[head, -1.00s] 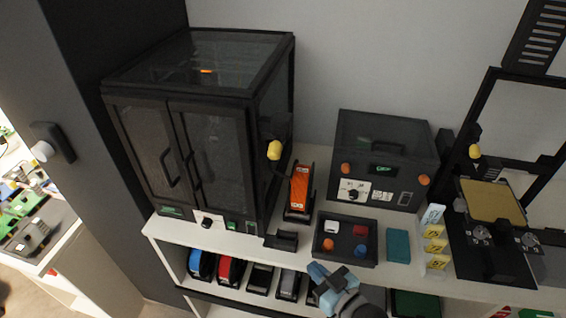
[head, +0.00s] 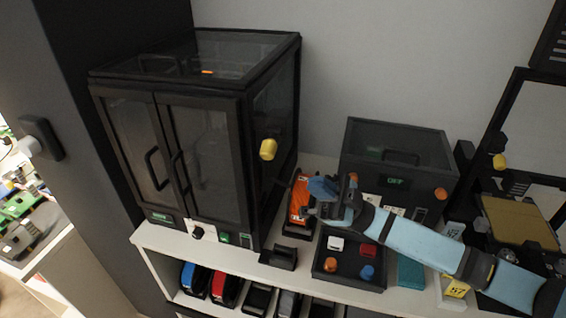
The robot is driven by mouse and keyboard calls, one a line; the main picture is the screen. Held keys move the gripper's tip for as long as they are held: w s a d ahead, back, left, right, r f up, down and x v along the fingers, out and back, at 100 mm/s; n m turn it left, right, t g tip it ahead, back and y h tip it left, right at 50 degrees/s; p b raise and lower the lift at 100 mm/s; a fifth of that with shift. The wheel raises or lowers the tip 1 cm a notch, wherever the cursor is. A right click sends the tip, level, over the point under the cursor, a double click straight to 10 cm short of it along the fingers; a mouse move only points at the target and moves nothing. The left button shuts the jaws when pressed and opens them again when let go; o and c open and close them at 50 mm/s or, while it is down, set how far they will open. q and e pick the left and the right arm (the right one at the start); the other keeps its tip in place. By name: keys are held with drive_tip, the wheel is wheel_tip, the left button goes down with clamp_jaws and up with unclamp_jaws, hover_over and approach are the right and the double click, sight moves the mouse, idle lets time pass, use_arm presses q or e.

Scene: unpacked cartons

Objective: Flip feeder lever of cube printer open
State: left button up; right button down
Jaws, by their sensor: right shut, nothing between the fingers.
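A big black cube-shaped printer (head: 170,150) with two dark glass doors stands on the white shelf at the left. A yellow lever knob (head: 268,149) sticks out from its right side wall. My right arm reaches in from the lower right. The gripper hides part of the spool. My left gripper is not in view.
A smaller dark box with orange knobs (head: 400,158) stands behind my right arm. A black tray (head: 327,264) of coloured pieces and a teal block (head: 410,272) sit in front. An open-frame printer (head: 505,150) is at the right.

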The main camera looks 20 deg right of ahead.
sight(271, 144)
drive_tip(key=p+x, duration=0.3)
drive_tip(key=x, duration=0.7)
drive_tip(key=shift+f, duration=0.1)
idle(0.5)
